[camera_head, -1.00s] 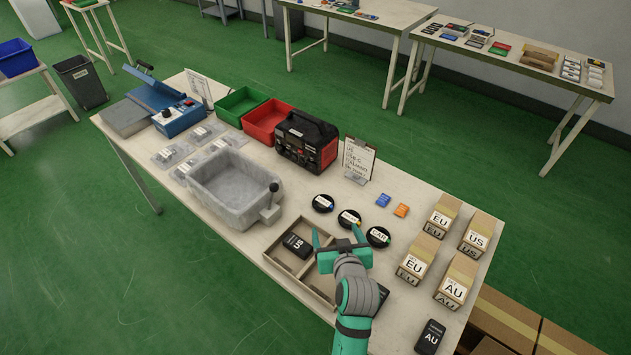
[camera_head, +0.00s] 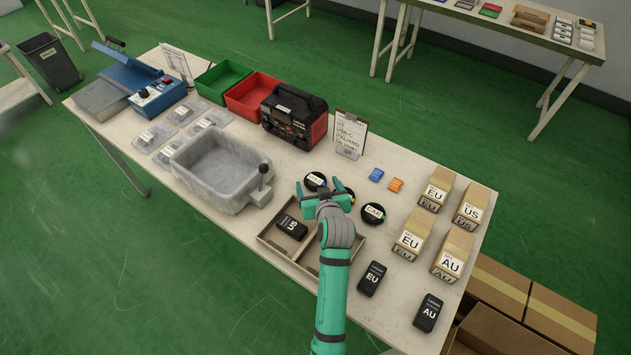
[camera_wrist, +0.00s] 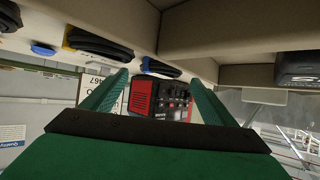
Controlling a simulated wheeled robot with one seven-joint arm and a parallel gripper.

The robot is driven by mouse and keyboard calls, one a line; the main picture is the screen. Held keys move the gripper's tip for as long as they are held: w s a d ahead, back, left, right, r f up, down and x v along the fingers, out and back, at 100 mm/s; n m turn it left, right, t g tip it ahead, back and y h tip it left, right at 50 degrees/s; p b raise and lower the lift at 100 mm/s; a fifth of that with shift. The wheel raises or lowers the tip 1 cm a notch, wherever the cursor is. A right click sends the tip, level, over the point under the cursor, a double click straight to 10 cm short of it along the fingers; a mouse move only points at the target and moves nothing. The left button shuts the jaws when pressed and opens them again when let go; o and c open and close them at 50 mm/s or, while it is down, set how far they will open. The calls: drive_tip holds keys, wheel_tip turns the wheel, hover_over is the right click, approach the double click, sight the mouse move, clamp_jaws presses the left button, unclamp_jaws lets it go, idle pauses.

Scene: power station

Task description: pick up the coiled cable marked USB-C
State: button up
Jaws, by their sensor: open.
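Three black coiled cables lie in a row on the table. The left coil (camera_head: 316,181) shows between my fingers, its label too small to read. The middle coil (camera_head: 346,196) is partly hidden behind my gripper. The right coil (camera_head: 373,214) is marked CAR. I cannot tell by label which is USB-C. My gripper (camera_head: 318,184) is open and empty near the left and middle coils. In the wrist view, which appears upside down, a coil with a blue tab (camera_wrist: 160,68) shows between the spread fingers (camera_wrist: 155,92); another with a yellow edge (camera_wrist: 98,45) is to its left.
A divided wooden tray (camera_head: 278,251) holds a black US adapter (camera_head: 291,228). A clipboard (camera_head: 349,135) lists US and USB-C. Blue (camera_head: 377,174) and orange (camera_head: 395,185) packets lie right; boxes (camera_head: 410,240) stand further right.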

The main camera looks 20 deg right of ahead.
sight(315, 181)
drive_tip(key=shift+x, duration=1.35)
drive_tip(key=c, duration=1.1)
drive_tip(key=shift+c, duration=0.3)
drive_tip(key=shift+r, duration=0.15)
